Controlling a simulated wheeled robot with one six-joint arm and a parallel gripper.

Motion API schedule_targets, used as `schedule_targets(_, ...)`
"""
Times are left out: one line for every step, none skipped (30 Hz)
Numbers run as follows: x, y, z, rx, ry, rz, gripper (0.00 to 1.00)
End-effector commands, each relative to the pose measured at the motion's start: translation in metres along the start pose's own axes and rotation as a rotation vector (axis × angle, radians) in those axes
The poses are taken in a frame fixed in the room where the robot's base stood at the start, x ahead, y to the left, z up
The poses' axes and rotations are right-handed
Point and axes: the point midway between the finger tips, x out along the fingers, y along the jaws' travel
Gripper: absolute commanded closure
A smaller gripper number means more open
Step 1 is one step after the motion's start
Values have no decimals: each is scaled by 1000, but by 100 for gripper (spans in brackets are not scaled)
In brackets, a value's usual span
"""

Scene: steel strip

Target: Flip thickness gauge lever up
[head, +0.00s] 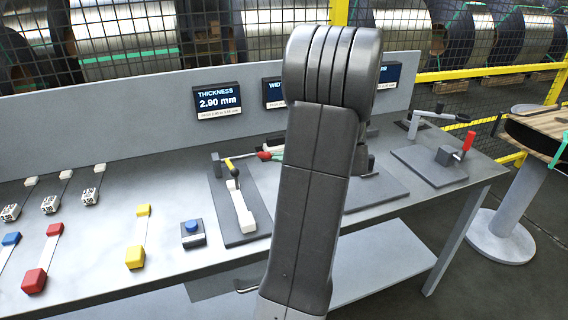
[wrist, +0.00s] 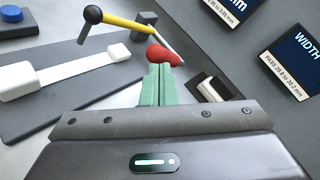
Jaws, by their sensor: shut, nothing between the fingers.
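The thickness gauge (head: 237,203) is a dark plate with a white arm on the bench, left of my arm. It shows at upper left in the wrist view (wrist: 40,110). Its lever has a red grip (wrist: 163,55) on a thin silver rod, lying low rather than upright. A yellow rod (wrist: 125,22) with a black ball end is beside it. My gripper (wrist: 160,68) is shut with its green fingers together and empty. The fingertips are right at the red grip; I cannot tell if they touch. In the head view the red grip (head: 264,155) shows left of the green fingers.
The thickness display (head: 217,100) reads 2.90 mm on the back panel. A blue button (head: 192,229) and yellow and red blocks stand to the left. At right another gauge (head: 430,165) has an upright red handle (head: 468,141). My arm hides the bench middle.

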Motion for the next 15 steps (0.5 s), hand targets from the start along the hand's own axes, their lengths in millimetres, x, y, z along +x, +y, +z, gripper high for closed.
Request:
schedule_targets(-2, -9, 12, 14, 14, 16, 100)
schedule_targets(-1, -11, 14, 23, 23, 27, 100)
schedule_targets(0, -14, 17, 36, 35, 39, 100)
schedule_targets(0, -16, 18, 45, 46, 49, 100)
schedule_targets(0, -19, 20, 55, 55, 58, 100)
schedule_targets(1, -21, 22, 67, 68, 72, 100)
schedule_targets(2, -24, 24, 78, 77, 81, 100)
schedule_targets(2, -26, 26, 86, 87, 91, 100)
schedule_targets(3, -29, 27, 99, 101, 104, 100)
schedule_targets(4, -31, 29, 110, 110, 113, 100)
schedule_targets(4, -33, 30, 118, 120, 123, 100)
schedule_targets(6, -36, 33, 131, 133, 137, 100)
schedule_targets(6, -38, 34, 141, 143, 147, 100)
schedule_targets(7, -40, 35, 152, 153, 156, 100)
schedule_targets(8, -42, 36, 155, 155, 157, 100)
